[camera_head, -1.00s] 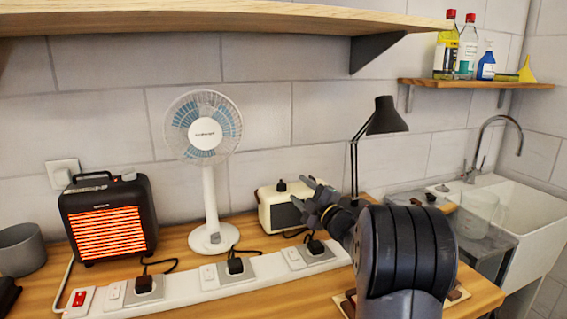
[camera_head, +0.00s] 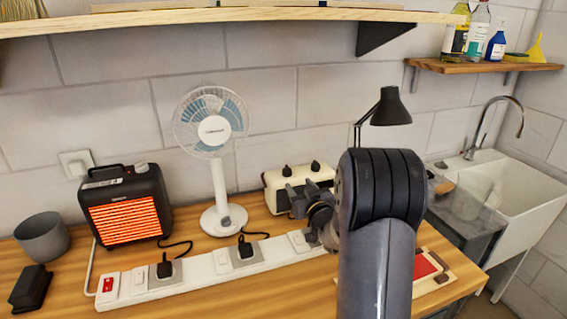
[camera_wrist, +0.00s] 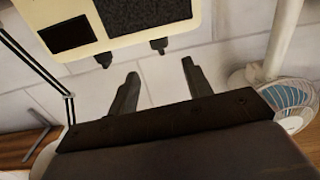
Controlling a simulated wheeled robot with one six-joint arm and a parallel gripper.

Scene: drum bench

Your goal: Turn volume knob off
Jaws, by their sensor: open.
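A cream radio (camera_head: 270,180) stands against the wall behind the power strip, with two dark knobs on top, a left one (camera_head: 287,170) and a right one (camera_head: 315,165). Which is the volume knob I cannot tell. My gripper (camera_head: 292,197) is open and empty, in front of the radio in the head view and hiding part of it. The wrist view shows the radio (camera_wrist: 165,30) upside down, with its knobs (camera_wrist: 103,60) and (camera_wrist: 158,46) just beyond my fingertips (camera_wrist: 160,68). The fingers appear apart from both knobs.
A desk lamp (camera_head: 391,107) stands right of the radio, and a white fan (camera_head: 218,185) to its left. A glowing heater (camera_head: 125,207) is further left. The power strip (camera_head: 205,268) with plugs lies along the front. A wooden shelf (camera_head: 210,20) overhangs above.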

